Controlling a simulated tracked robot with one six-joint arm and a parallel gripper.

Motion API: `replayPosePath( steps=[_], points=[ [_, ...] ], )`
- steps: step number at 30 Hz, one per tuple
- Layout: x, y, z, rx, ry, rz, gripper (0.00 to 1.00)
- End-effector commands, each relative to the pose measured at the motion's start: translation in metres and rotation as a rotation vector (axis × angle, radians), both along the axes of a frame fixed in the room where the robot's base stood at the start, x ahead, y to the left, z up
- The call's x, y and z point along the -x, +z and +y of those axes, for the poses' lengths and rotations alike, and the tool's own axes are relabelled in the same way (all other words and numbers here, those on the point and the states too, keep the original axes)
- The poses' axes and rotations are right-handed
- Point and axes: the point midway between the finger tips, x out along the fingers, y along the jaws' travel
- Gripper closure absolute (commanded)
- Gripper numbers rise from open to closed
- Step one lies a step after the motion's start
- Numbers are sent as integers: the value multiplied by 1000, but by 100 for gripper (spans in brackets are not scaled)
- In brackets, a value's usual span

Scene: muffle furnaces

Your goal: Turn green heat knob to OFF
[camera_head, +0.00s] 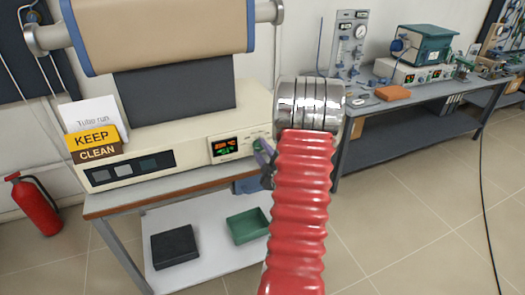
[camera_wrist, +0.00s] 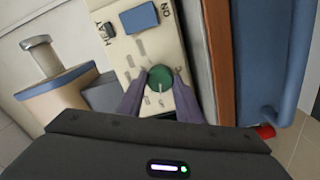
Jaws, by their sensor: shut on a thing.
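The green heat knob (camera_wrist: 160,77) is on the cream front panel of the furnace, below a blue rectangle and among small grey marks, in the wrist view. A pale line on it points down the picture, toward my wrist. The lettering HEAT and ON shows on the panel; I cannot make out OFF. My gripper (camera_wrist: 159,84) has its two purple fingers shut on the knob, one on each side. In the head view the knob (camera_head: 257,143) is partly hidden by the fingers, right of the lit display (camera_head: 225,146).
The furnace (camera_head: 180,145) stands on a bench, with a KEEP CLEAN sign (camera_head: 94,143) at its left. A green tray (camera_head: 248,227) and a black box (camera_head: 174,247) are on the lower shelf. A fire extinguisher (camera_head: 37,205) stands left. Open tiled floor lies right.

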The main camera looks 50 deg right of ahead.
Motion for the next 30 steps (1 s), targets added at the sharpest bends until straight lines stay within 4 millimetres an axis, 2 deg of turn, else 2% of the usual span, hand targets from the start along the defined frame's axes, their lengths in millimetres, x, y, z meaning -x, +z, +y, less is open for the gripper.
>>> replayPosePath(
  steps=[1, 12, 13, 18, 21, 30],
  points=[
    [3, -5, 0, -5, -6, 10, 90],
    [2, -5, 0, -1, -4, 13, 90],
    [2, -5, 0, -1, -4, 13, 66],
    [1, -4, 0, 1, -2, 11, 54],
    [1, -3, 0, 3, -1, 9, 49],
    [2, -1, 2, 5, -1, 7, 49]
  ],
)
